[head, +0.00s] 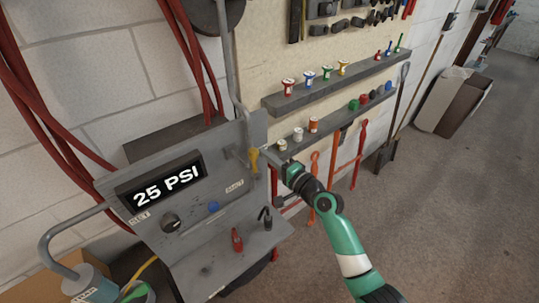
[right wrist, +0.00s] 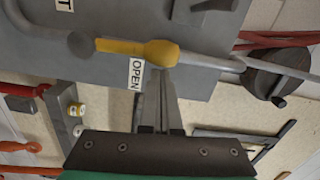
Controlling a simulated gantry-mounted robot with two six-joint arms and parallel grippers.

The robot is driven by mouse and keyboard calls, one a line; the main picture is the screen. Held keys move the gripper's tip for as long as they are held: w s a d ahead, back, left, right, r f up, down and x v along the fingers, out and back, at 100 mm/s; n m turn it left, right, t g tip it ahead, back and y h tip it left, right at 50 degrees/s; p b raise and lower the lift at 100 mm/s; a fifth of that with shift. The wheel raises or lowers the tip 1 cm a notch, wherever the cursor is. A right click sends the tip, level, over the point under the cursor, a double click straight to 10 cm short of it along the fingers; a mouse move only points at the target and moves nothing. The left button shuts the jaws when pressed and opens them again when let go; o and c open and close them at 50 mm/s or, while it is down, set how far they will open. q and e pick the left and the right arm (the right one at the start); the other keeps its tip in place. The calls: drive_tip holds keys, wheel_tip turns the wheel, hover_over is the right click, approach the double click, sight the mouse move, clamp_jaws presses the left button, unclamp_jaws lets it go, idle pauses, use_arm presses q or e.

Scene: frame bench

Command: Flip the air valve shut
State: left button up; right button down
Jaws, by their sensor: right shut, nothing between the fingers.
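The yellow air valve handle (head: 254,160) is on the right side of the grey panel. In the right wrist view the yellow handle (right wrist: 138,49) lies roughly in line with the grey pipe (right wrist: 212,62), beside a white OPEN label (right wrist: 135,76). My right gripper (head: 269,157) is just right of the handle. Its fingers (right wrist: 160,72) are shut and empty, with the tips at the handle's thick end. I cannot tell whether they touch it. My left gripper is not in view.
The grey panel has a display reading 25 PSI (head: 160,186), a black knob (head: 170,222) and a blue button (head: 213,207). Shelves with small spools (head: 325,84) stand behind my right arm. Red hoses (head: 45,95) hang at left. Open floor lies at right.

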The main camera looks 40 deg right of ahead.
sight(253, 158)
drive_tip(key=shift+a, duration=0.15)
drive_tip(key=a+n, duration=0.3)
drive_tip(key=n, duration=0.1)
drive_tip(key=shift+w+a, duration=0.1)
drive_tip(key=shift+a, duration=0.15)
drive_tip(key=a+f+n+b, duration=0.4)
drive_tip(key=a+f+n, duration=0.3)
drive_tip(key=n, duration=0.5)
drive_tip(key=shift+w+a+n+g+h+b, duration=0.3)
drive_tip(key=shift+a+n+h, duration=0.1)
drive_tip(key=shift+a, duration=0.1)
drive_tip(key=shift+r, duration=0.15)
